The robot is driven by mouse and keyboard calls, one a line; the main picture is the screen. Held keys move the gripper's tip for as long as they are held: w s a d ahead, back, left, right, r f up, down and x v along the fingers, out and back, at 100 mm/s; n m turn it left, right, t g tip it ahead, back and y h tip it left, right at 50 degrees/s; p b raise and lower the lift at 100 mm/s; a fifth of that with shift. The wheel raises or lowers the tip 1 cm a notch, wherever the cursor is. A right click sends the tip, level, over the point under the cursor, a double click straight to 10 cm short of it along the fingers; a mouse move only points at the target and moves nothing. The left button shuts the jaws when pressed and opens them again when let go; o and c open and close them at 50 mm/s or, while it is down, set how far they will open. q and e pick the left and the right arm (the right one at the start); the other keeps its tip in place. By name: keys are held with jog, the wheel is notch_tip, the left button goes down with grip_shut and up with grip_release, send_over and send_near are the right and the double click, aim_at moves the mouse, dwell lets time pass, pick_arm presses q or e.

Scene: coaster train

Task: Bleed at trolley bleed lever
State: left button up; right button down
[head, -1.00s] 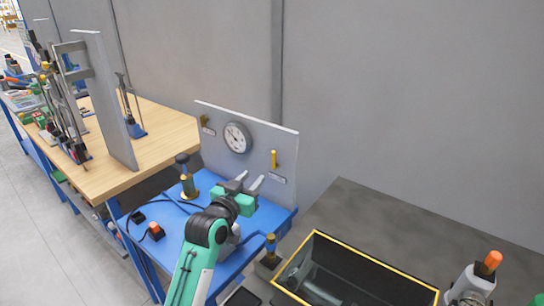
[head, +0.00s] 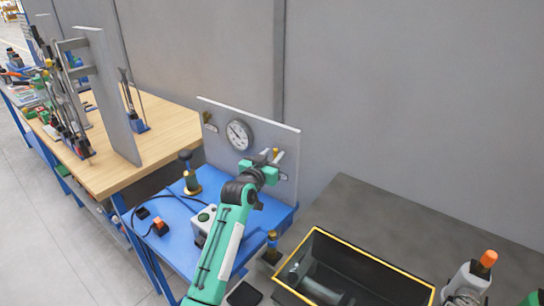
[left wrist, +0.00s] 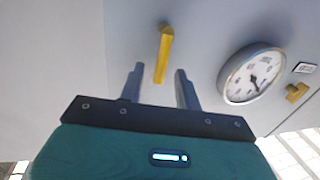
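A grey upright panel (head: 222,150) stands at the back of a blue trolley (head: 173,225) and carries a round gauge (head: 239,135). A yellow lever (head: 276,152) is on the panel right of the gauge, partly hidden by my gripper. Another yellow handle (head: 206,117) is left of the gauge. My left gripper (head: 270,157) is open at the right lever. In the left wrist view the yellow lever (left wrist: 163,55) points down, its lower end between my two open fingers (left wrist: 160,85); I cannot tell whether they touch it. The gauge (left wrist: 252,75) is to the right there. My right gripper is out of view.
On the trolley are a brass and black fitting (head: 190,178), an orange switch (head: 160,226) with cable and a pale box with a green button (head: 204,217). A yellow-rimmed dark bin (head: 375,262) stands at right; a wooden bench (head: 165,138) is at left.

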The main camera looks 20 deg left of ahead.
pick_arm(q)
grip_shut()
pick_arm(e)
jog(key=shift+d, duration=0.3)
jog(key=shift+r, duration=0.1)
